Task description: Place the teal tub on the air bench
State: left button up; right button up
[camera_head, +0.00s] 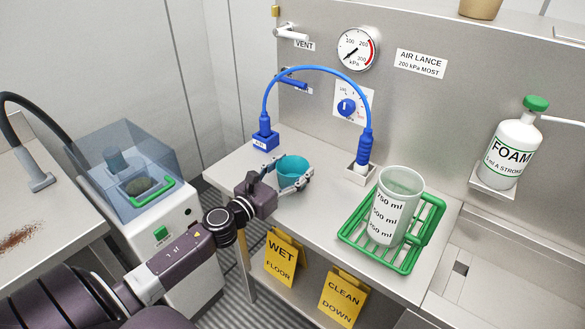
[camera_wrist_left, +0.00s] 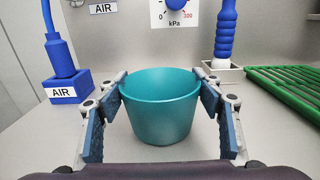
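The teal tub (camera_head: 292,172) is upright over the left part of the grey steel air bench (camera_head: 317,207). It also shows in the left wrist view (camera_wrist_left: 162,112), upright and seemingly empty. My left gripper (camera_head: 286,177) has one finger on each side of the tub, and in the left wrist view the fingertips (camera_wrist_left: 162,95) meet its sides near the rim. I cannot tell whether the tub's base touches the bench or hangs just above it. My right gripper is not in view.
A blue AIR block (camera_head: 265,139) and blue hose (camera_head: 315,69) stand behind the tub, with the blue lance (camera_head: 365,148) in a holder to the right. A green rack (camera_head: 430,232) holds a measuring jug (camera_head: 393,206). A clear-lidded machine (camera_head: 130,172) stands left of the bench.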

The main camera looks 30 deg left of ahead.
pick_arm(q)
jog(key=shift+o, duration=1.1)
jog(key=shift+r, duration=0.1)
jog(key=shift+s, duration=0.2)
jog(key=s, duration=0.3)
jog(key=s+b, duration=0.1)
jog(key=s, duration=0.3)
jog(key=s+b, duration=0.1)
jog(key=s, duration=0.2)
jog(key=shift+s+a, duration=0.3)
jog(key=shift+a, duration=0.1)
jog(key=shift+s, duration=0.5)
jog(key=shift+a, duration=0.1)
